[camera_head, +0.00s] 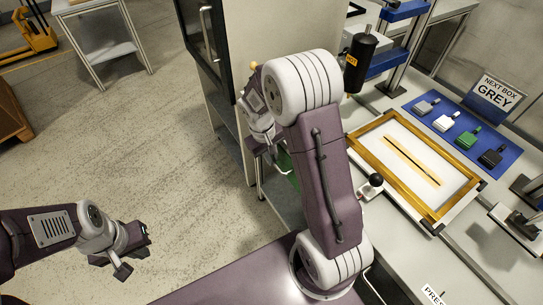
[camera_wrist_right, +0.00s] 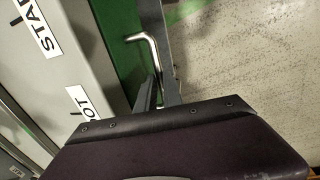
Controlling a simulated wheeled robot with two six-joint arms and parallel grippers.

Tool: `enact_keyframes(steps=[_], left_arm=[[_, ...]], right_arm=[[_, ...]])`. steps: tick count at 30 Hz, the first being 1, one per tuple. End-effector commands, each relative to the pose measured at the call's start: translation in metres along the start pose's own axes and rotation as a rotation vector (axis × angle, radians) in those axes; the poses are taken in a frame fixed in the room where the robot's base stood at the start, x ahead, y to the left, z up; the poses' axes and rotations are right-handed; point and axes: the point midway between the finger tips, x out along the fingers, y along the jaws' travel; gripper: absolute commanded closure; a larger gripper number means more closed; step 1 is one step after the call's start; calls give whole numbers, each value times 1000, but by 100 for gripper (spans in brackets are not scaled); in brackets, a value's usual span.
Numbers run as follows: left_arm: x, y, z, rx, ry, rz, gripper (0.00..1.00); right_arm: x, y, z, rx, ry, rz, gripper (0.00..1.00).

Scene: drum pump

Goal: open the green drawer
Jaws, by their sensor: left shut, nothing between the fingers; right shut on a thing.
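The green drawer (camera_wrist_right: 118,32) shows in the right wrist view as a green front with a bent metal handle (camera_wrist_right: 152,47). In the head view only a small green part (camera_head: 286,162) shows behind my right arm. My right gripper (camera_wrist_right: 160,92) is shut on the handle; its fingers meet the bar near its lower visible part. In the head view the right fingertips are mostly hidden by the arm, near the cabinet side. My left gripper (camera_head: 123,270) is shut and empty, over the floor at lower left. How far the drawer stands out cannot be told.
A worktop at right holds a gold-framed tray (camera_head: 397,150), a blue mat (camera_head: 450,118) with several small blocks, a "NEXT BOX GREY" sign (camera_head: 497,93) and a black cylinder (camera_head: 359,62). A tall dark cabinet (camera_head: 205,35) stands behind.

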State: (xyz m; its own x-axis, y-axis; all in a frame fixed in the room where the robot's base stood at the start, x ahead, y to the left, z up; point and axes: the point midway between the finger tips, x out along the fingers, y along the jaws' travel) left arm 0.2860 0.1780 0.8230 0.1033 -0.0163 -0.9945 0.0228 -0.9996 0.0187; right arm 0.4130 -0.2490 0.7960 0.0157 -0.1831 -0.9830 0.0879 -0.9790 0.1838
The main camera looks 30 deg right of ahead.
Motion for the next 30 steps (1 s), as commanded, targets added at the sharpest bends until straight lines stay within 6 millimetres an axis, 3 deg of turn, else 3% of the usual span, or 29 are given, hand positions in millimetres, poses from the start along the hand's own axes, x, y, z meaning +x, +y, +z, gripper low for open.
enact_keyframes(steps=[8,21,30], left_arm=[[-3,0,0,0,0,0,100],[-18,0,-2,0,0,0,100],[-29,1,-3,0,0,0,100]], right_arm=[[-8,-34,-2,-6,5,-2,100],[-30,-144,-3,-6,4,-2,100],[-40,-201,-4,-3,5,-1,100]])
